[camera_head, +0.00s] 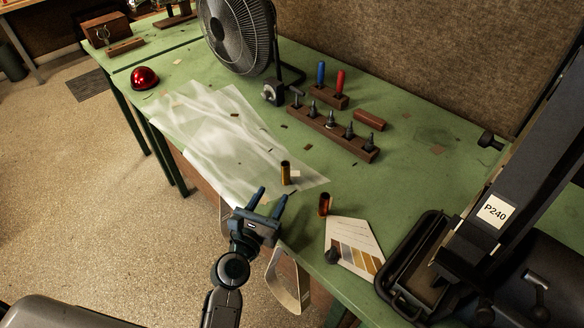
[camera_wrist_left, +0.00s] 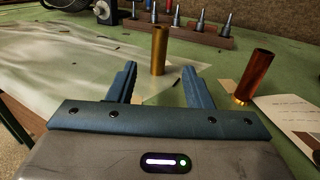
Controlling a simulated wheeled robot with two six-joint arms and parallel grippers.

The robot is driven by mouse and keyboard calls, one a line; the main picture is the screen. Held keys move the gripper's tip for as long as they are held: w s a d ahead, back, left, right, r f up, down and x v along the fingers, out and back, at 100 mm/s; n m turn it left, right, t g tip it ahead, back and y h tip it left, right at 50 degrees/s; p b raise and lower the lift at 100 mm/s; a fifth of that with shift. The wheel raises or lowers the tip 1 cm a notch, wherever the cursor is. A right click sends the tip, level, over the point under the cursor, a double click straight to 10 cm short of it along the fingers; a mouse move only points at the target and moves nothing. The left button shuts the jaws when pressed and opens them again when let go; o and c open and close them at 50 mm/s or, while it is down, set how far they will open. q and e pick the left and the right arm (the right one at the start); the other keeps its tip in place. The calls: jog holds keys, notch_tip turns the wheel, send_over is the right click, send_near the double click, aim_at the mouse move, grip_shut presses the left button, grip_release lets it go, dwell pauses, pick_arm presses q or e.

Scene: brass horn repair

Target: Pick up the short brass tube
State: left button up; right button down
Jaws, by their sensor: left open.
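A short brass tube (camera_head: 285,173) stands upright near the corner of a translucent plastic sheet (camera_head: 215,120) on the green bench. A second tube (camera_head: 324,205), more copper-coloured, stands to its right beside a colour card. My left gripper (camera_head: 270,196) is open and empty at the bench's front edge, just short of the brass tube. In the left wrist view the brass tube (camera_wrist_left: 159,50) stands beyond and between the open fingers (camera_wrist_left: 158,82), not touching them. The copper-coloured tube (camera_wrist_left: 254,77) is to the right of the right finger. My right gripper is not in view.
A wooden rack (camera_head: 333,134) of dark tools stands behind the tubes, with a fan (camera_head: 237,38) at the back. A colour card (camera_head: 354,248) lies right of the tubes. A black machine marked P240 (camera_head: 492,212) fills the right side.

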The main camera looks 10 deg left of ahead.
aim_at(284, 174)
pick_arm(q)
jog(key=w, duration=0.4)
jog(key=shift+w+d+r, duration=0.15)
jog(key=shift+w+d, duration=0.05)
jog(key=shift+d, duration=0.15)
jog(key=w, duration=0.2)
jog(key=w+d, duration=0.1)
jog(key=w, duration=0.2)
jog(key=shift+w, duration=0.35)
jog(key=shift+s+d, duration=0.1)
jog(key=shift+c, duration=1.4)
grip_shut()
